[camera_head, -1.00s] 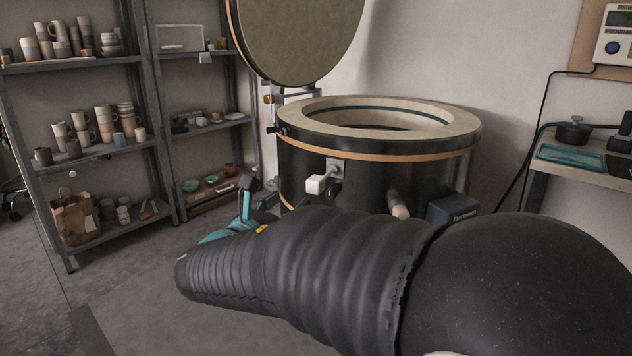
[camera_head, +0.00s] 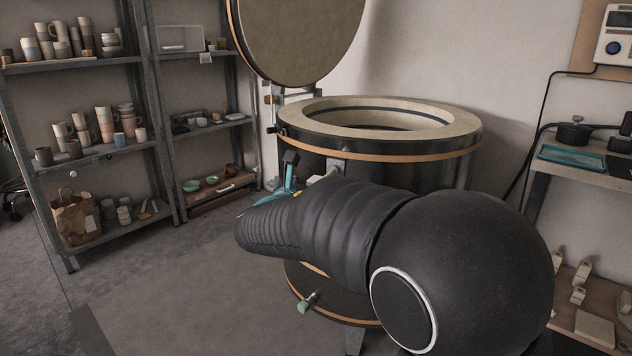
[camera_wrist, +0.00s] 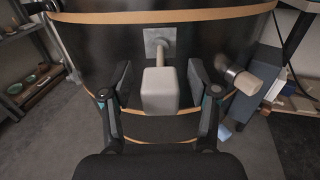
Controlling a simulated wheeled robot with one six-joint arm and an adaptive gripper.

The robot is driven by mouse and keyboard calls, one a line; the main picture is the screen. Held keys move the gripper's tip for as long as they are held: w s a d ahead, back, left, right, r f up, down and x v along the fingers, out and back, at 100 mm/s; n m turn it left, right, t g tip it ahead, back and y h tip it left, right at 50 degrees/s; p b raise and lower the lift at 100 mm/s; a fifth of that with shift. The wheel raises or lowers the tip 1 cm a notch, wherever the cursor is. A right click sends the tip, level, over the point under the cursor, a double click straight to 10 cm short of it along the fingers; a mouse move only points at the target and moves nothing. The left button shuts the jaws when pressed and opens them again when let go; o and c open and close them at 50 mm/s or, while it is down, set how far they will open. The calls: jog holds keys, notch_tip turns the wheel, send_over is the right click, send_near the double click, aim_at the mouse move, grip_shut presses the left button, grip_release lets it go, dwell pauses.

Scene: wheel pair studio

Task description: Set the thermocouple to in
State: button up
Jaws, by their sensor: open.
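The thermocouple appears to be the pale block (camera_wrist: 159,92) on a short metal rod that meets a square plate on the kiln's dark side, in the wrist view. A length of rod shows between block and plate. In the head view the block (camera_head: 322,178) is partly hidden behind my arm. The kiln (camera_head: 400,155) is a black drum with tan bands. My gripper (camera_wrist: 159,82) is open, with one finger on each side of the block and visible gaps beside it. In the head view my gripper (camera_head: 290,176) is at the kiln's front left, mostly hidden by my arm.
The kiln lid (camera_head: 298,38) stands raised. A tan plug (camera_wrist: 241,79) sticks out right of the block; another plug (camera_head: 308,302) is low on the kiln. Shelves of pottery (camera_head: 90,150) stand left, a work table (camera_head: 575,158) right. Floor at lower left is clear.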

grip_shut()
jog(key=x, duration=0.6)
grip_release()
jog(key=shift+a, duration=0.1)
jog(key=shift+s, duration=0.1)
jog(key=v, duration=1.2)
